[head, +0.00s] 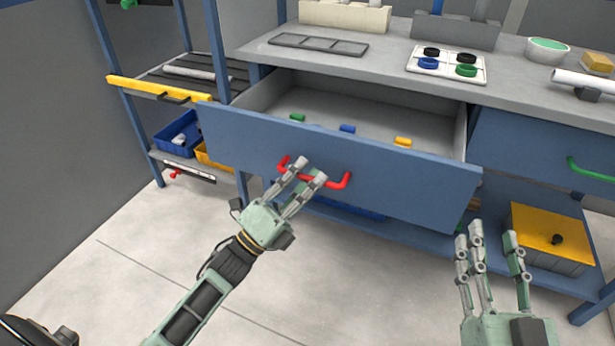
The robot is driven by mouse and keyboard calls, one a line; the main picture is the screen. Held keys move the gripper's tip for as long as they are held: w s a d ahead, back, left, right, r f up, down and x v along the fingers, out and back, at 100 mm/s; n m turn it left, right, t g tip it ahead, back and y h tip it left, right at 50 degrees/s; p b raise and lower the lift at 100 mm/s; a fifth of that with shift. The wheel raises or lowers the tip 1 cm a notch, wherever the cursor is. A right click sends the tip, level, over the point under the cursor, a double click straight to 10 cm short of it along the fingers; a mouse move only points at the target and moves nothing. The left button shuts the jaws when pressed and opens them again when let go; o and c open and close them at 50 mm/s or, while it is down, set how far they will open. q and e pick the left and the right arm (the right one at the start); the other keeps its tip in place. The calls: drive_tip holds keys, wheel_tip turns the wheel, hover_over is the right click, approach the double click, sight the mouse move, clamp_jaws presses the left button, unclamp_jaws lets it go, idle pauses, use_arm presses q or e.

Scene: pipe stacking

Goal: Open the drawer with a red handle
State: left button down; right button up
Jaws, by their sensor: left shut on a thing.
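The blue drawer (400,188) with a red handle (343,181) stands pulled out from under the grey worktop. Its grey inside shows, with small green (297,118), blue (347,129) and yellow (403,142) pieces in it. My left gripper (307,172) is at the handle, its fingers shut on the left and middle part of the bar, which they partly hide. My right gripper (490,240) is at the lower right, empty, with its fingers apart, in front of the lower shelf and away from the drawer.
A second blue drawer with a green handle (590,169) is closed at the right. A yellow-lidded box (552,238) sits on the lower shelf near my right gripper. A rack with a yellow bar (150,88) stands at the left. The floor in front is clear.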

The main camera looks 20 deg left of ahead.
use_arm(q)
drive_tip(key=c, duration=1.8)
unclamp_jaws()
drive_tip(key=v, duration=1.2)
